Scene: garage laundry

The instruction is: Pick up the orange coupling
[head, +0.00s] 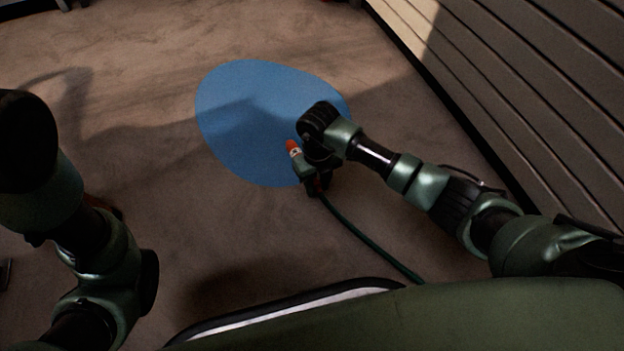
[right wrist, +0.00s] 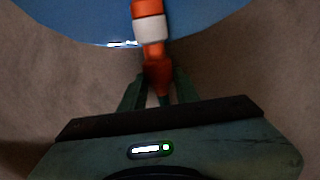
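The orange coupling (head: 292,146) has a white band and sits at the end of a green hose (head: 370,247). My right gripper (head: 309,178) is at it, above the floor. In the right wrist view the coupling (right wrist: 150,30) points away from the gripper (right wrist: 160,84). Its lower orange part lies between the two green fingers, which appear closed against its sides. The hose leaves it toward the palm. I cannot tell whether the coupling is clear of the floor. My left arm is at the left of the head view; its fingers do not show.
A flat blue patch (head: 245,120) lies on the brown floor (head: 150,60) behind the coupling. A slatted wall (head: 550,90) stands along the right. The floor left of the blue patch is mostly clear.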

